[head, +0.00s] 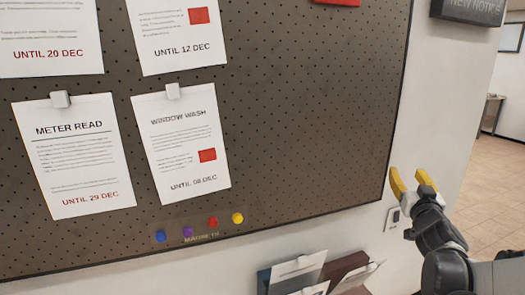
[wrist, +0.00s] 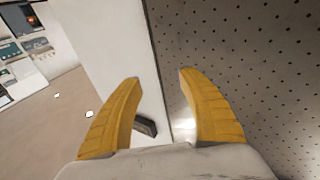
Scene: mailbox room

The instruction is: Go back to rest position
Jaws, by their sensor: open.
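My gripper (head: 411,181) is at the right of the head view, near the lower right corner of the notice board (head: 310,120). Its yellow fingers are open with nothing between them. In the wrist view my gripper (wrist: 158,95) shows two spread yellow fingers, with the wall edge and the perforated board (wrist: 275,60) beyond. I cannot tell the exact gap between the fingers and the board.
Notices such as METER READ (head: 80,155) and WINDOW WASH (head: 182,140) hang on the board. Coloured magnets (head: 212,222) sit along its lower edge. Paper holders (head: 300,272) are below. A dark NEW NOTICE box (head: 465,10) is upper right. Open floor (head: 490,200) lies at right.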

